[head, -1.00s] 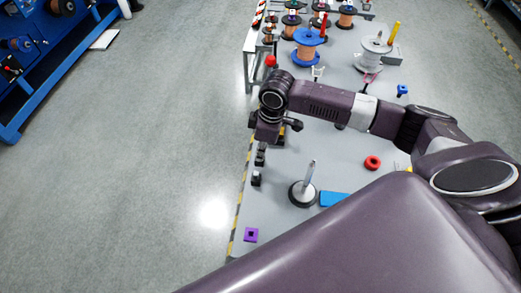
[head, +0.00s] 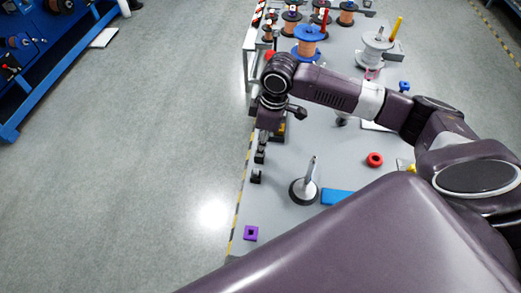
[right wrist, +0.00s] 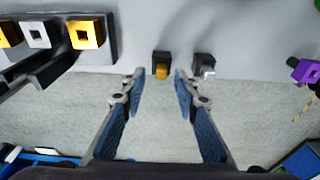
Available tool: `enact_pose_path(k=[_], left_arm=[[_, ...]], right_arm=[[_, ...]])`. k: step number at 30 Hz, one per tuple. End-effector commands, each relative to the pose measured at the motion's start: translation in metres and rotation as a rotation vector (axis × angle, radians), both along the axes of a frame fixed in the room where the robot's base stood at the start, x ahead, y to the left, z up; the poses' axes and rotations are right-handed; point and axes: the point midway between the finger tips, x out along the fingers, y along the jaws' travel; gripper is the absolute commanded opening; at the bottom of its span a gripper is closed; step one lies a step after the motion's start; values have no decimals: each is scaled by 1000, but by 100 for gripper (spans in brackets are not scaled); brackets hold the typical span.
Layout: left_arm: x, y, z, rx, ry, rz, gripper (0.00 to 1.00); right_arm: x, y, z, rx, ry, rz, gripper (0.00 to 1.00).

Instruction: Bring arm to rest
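My right arm reaches in from the right in the head view, its wrist over the table's left edge. My right gripper (right wrist: 158,76) is open in the right wrist view, its two blue-padded fingers apart with nothing between them. Just beyond the fingertips, a black block with an orange part (right wrist: 162,70) stands at the table edge. A similar black block with a white part (right wrist: 204,66) is to its right. In the head view the wrist hides most of the gripper. My left gripper is in neither view.
A grey table (head: 335,150) carries several spools, including a blue one (head: 308,34). A rod on a round base (head: 304,190), a red ring (head: 375,159), a blue block (head: 336,197) and a purple square (head: 251,233) lie nearer. Open floor (head: 150,170) is to the left.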

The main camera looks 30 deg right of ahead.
Motion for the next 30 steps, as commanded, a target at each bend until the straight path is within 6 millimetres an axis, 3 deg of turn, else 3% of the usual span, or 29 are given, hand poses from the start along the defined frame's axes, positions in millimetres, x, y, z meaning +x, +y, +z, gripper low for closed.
enact_pose_path(k=[6,17,30], left_arm=[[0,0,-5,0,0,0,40],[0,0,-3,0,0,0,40],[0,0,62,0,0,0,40]], right_arm=[[0,-1,36,1,-1,0,28],[-1,-3,51,1,1,1,28],[-2,-3,115,0,2,0,28]])
